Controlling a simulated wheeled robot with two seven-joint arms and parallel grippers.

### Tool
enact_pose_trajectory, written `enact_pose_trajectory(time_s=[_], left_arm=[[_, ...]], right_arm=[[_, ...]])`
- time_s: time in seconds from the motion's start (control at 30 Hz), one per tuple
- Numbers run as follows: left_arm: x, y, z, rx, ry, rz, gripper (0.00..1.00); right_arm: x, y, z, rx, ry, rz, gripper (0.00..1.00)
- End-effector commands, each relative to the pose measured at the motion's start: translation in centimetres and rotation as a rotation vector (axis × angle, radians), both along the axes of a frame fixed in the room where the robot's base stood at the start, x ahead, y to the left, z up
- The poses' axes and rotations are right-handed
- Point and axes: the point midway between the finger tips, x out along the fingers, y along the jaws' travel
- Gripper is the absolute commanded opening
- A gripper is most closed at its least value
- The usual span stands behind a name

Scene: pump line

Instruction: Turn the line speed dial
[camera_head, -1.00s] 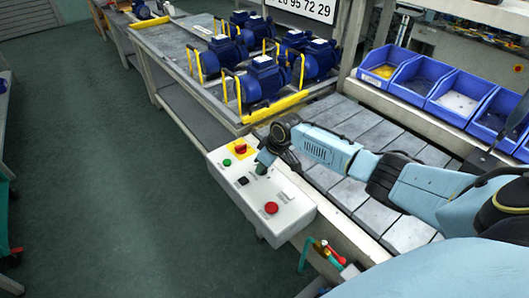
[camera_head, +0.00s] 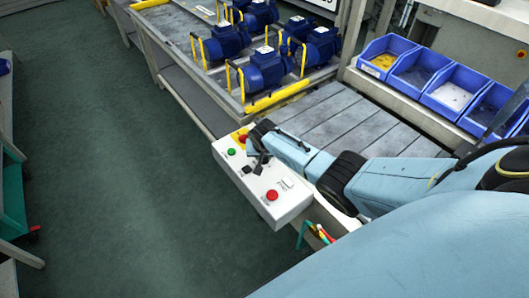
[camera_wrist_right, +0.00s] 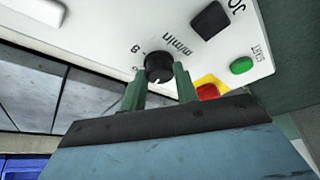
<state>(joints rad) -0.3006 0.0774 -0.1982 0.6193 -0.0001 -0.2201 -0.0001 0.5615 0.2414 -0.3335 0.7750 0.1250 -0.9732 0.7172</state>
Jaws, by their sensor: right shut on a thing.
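The line speed dial is a round black knob (camera_wrist_right: 158,67) with a white pointer mark, on the white control box (camera_head: 286,207). In the right wrist view, the two green fingers of my right gripper (camera_wrist_right: 159,84) stand on either side of the dial and are shut on it. In the head view the right gripper (camera_head: 259,163) is over the far half of the box, and the dial is hidden there behind it. Print with numbers and "m/min" shows beside the dial. My left gripper is not in view.
The box also has a green button (camera_head: 231,152), a red knob on yellow (camera_head: 242,137), a black switch (camera_head: 247,170) and a red button (camera_head: 272,195). Blue pumps (camera_head: 266,72) stand on the bench behind. Blue bins (camera_head: 458,86) line the right.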

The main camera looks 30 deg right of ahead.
Motion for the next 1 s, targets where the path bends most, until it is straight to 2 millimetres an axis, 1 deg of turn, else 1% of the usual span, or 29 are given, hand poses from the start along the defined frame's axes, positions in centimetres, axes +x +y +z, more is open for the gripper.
enact_pose_trajectory(time_s=[0.03,0.17,0.5,0.73,1.0], left_arm=[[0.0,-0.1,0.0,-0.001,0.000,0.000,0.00],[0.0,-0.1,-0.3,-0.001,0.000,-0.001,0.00],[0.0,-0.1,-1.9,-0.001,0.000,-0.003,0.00],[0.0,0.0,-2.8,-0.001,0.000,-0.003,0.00],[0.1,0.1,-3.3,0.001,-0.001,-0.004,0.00]], right_arm=[[0.0,0.3,0.0,0.003,0.003,-0.046,0.07],[0.1,0.3,-0.2,0.003,0.003,-0.169,0.07],[0.3,0.4,-0.3,0.001,0.001,-0.460,0.07],[0.4,0.4,-0.2,0.001,0.001,-0.594,0.07],[0.5,0.4,-0.1,0.000,0.002,-0.670,0.07]])
